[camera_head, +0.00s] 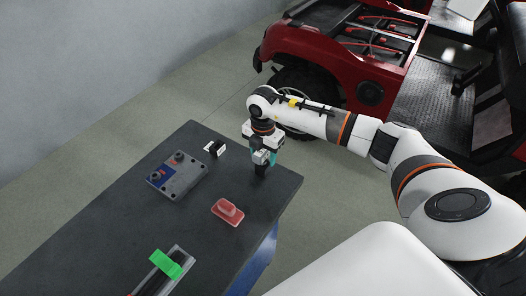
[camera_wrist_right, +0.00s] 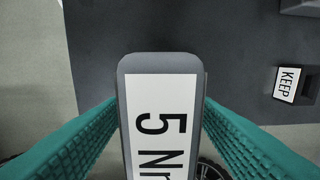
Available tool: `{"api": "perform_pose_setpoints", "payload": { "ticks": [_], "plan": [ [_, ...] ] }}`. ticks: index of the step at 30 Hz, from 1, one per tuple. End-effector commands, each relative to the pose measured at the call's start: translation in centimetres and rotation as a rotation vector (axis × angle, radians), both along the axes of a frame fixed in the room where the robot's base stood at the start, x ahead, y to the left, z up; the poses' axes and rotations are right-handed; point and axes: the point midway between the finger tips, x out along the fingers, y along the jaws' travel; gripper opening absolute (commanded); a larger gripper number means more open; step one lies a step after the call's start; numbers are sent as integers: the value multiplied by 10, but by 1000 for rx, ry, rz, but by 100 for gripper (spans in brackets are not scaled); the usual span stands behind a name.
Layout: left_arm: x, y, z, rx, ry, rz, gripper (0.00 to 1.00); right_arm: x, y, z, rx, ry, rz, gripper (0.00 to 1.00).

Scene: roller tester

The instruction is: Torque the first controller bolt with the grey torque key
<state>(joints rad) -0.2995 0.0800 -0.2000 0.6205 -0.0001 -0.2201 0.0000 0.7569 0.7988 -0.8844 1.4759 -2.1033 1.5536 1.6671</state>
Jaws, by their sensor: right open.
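The grey torque key, with a white "5 Nm" label (partly cut off), fills the middle of the right wrist view (camera_wrist_right: 160,64). My right gripper (camera_head: 263,158) is over the table's right end in the head view. Its teal fingers stand open on both sides of the key, and I cannot tell whether they touch it. In the head view the key shows as a dark piece (camera_head: 261,170) below the fingers. The controller (camera_head: 182,180), a grey box with a blue patch and round dark knobs or bolts on top, lies left of the gripper. My left gripper is not in view.
The dark table (camera_head: 120,215) carries a red block (camera_head: 228,212), a tray with a green block (camera_head: 165,264), and a small black piece with a white "KEEP" label (camera_wrist_right: 288,83). A red vehicle (camera_head: 330,45) stands behind.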

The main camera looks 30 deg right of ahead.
Motion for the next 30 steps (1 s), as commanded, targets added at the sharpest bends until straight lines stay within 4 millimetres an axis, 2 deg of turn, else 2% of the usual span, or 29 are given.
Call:
{"api": "perform_pose_setpoints", "payload": {
  "ticks": [4,14,23,26,30],
  "plan": [
    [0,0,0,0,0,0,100,0,0,0,0,0,0,55],
    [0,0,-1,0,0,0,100,0,0,0,0,0,0,1],
    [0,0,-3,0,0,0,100,1,0,5,1,-3,0,0],
    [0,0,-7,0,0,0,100,1,0,18,1,-5,1,0],
    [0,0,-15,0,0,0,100,2,0,47,0,-8,1,0]
  ]
}}
